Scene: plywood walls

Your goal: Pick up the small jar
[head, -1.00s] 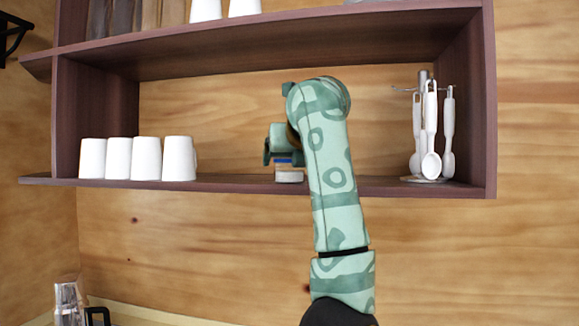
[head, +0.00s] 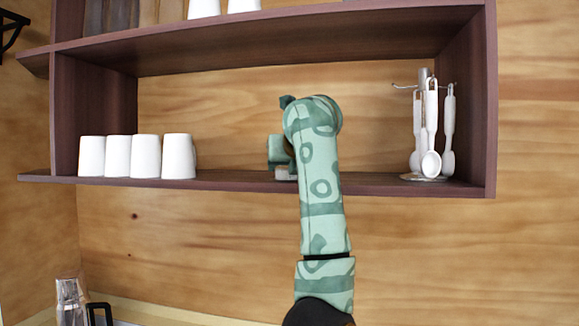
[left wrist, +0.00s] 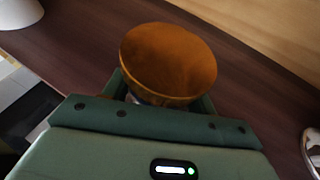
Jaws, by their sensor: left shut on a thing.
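The small jar shows in the left wrist view as a round, brown-orange lid (left wrist: 168,60) seen from above, with a little of its body below the rim. My left gripper (left wrist: 160,98) is shut on it, one finger on each side. In the head view the left gripper (head: 280,155) is at the middle of the lower shelf, partly hidden by my own green patterned arm. The jar cannot be made out clearly there. My right gripper is not in view.
Several white cups (head: 146,157) stand at the left of the dark wooden shelf (head: 235,182). A rack with white hanging utensils (head: 430,130) stands at the right. An upper board (head: 300,32) lies above the arm. The shelf between cups and gripper is clear.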

